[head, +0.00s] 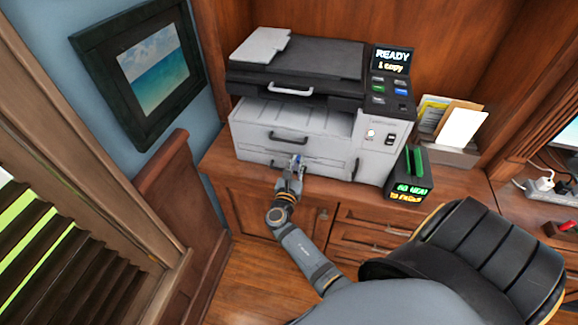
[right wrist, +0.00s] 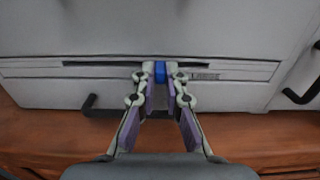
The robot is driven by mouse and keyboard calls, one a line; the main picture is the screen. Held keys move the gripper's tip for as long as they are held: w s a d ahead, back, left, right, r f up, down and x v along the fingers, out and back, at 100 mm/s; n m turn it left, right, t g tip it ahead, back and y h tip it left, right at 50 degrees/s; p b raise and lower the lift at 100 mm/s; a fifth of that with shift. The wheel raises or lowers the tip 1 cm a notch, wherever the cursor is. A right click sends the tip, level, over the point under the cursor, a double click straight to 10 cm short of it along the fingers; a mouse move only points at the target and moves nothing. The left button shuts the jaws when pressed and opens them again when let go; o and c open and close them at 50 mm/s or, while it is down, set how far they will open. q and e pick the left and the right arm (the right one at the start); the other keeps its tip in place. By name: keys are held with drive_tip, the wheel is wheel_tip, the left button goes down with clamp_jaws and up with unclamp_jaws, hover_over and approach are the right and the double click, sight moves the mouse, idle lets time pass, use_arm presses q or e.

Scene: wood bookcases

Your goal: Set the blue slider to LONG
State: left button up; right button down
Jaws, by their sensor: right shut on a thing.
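The blue slider (right wrist: 160,71) is a small blue block in a dark horizontal slot (right wrist: 100,64) on the front of the grey printer (right wrist: 40,85). A small label (right wrist: 205,76) lies just right of the slider under the slot; its text is too small to read. My right gripper (right wrist: 160,80) is shut on the slider, with one finger on each side. In the head view my right gripper (head: 294,165) is at the printer's lower front, where a bit of the blue slider (head: 297,158) shows. My left gripper is not in view.
Black drawer handles (head: 288,138) stick out from the printer front. The printer screen (head: 391,58) reads READY, 1 copy. A dark box with glowing text (head: 411,190) stands right of the printer. A black chair (head: 470,245) stands at lower right. The wooden cabinet top's front strip is mostly clear.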

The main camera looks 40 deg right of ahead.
drive_tip(key=shift+w+a, duration=0.1)
drive_tip(key=shift+a, duration=0.05)
drive_tip(key=c, duration=1.7)
unclamp_jaws()
drive_tip(key=shift+s+d, duration=0.2)
drive_tip(key=shift+o, duration=1.4)
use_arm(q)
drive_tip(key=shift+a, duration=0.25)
use_arm(e)
drive_tip(key=shift+a, duration=0.15)
